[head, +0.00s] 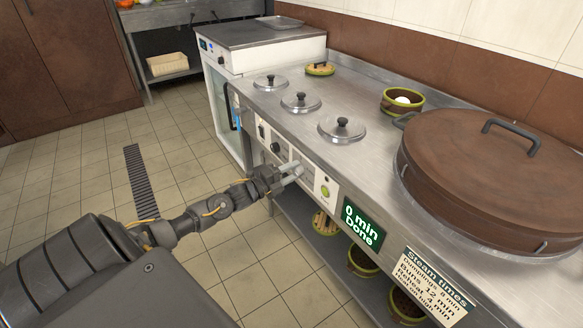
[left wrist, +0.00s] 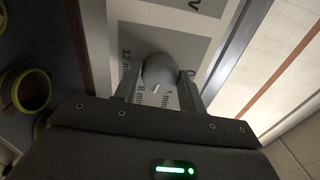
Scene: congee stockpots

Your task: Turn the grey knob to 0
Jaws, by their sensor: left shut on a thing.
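The grey knob (left wrist: 160,70) sits on a pale dial plate (left wrist: 205,25) printed with minute marks, with "12", "8 min" and a partly covered "0" around it. My left gripper's fingers (left wrist: 160,92) stand on both sides of the knob and are shut on it. A small white mark shows on the knob; I cannot tell exactly which number it points to. In the head view my left gripper (head: 291,174) is at the counter's front panel and hides the knob. A green display (head: 362,223) reads "0 min Done". My right gripper is not in view.
A dark knob (head: 275,147) and a green button (head: 325,191) flank my gripper on the panel. Above are lidded pots (head: 342,128) and a large brown lid (head: 480,185). Bowls (head: 362,262) stand on the shelf below. The tiled floor is clear at left.

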